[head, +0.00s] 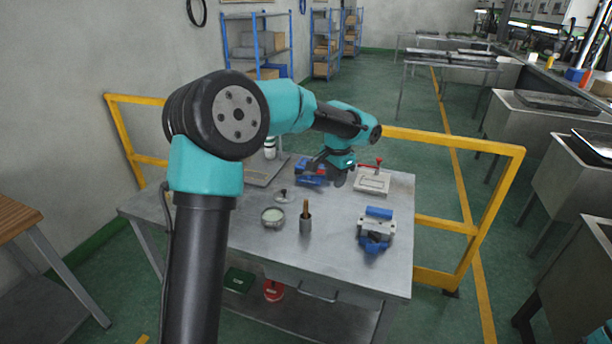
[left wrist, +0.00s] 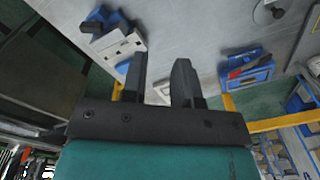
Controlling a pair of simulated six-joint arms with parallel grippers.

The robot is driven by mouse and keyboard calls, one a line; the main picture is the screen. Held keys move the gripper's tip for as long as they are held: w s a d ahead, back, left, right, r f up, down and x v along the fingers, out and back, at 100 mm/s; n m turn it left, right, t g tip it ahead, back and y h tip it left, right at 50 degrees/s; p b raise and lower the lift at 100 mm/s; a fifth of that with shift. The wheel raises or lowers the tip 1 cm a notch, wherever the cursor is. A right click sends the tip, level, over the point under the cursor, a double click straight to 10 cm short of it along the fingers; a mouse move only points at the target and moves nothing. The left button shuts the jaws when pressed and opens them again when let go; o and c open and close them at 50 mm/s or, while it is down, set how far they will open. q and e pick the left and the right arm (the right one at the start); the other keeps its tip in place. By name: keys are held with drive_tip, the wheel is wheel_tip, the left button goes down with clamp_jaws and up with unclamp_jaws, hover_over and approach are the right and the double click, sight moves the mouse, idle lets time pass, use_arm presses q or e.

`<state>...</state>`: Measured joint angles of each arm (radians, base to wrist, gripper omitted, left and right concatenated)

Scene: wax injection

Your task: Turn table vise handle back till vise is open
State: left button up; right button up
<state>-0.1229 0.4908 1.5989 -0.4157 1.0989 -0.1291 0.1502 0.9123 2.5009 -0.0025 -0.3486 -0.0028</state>
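The table vise (head: 376,230), grey-white with blue parts, stands near the right front of the metal table (head: 320,265). A blue and grey-white thing that looks like this vise is at the upper left of the left wrist view (left wrist: 118,40). I cannot make out how far its jaws are apart or its handle. My left gripper (head: 336,180) hangs over the back of the table, away from the vise, between a blue object (head: 308,172) and a white block. In the left wrist view (left wrist: 160,75) its fingers are apart with nothing held. My right gripper is not in view.
The white block (head: 371,183) has a red-topped handle. A round dish (head: 272,216) and a cup with a brown stick (head: 306,222) stand mid-table. Yellow rails (head: 455,145) run behind the table. The tabletop around the vise is clear.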

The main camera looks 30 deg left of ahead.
use_arm(q)
drive_tip(key=s+a+f+n, duration=0.1)
drive_tip(key=s+a+n, duration=0.1)
drive_tip(key=a+n, duration=0.6)
drive_tip(key=n, duration=0.4)
drive_tip(key=shift+a+n, duration=0.3)
drive_tip(key=shift+n, duration=0.1)
drive_tip(key=shift+d, duration=0.1)
wheel_tip(320, 180, up, 2)
drive_tip(key=m, duration=3)
hover_over(379, 237)
drive_tip(key=shift+r, duration=0.2)
drive_tip(key=shift+f, duration=0.15)
wheel_tip(379, 237, down, 17)
drive_tip(key=shift+f, duration=0.1)
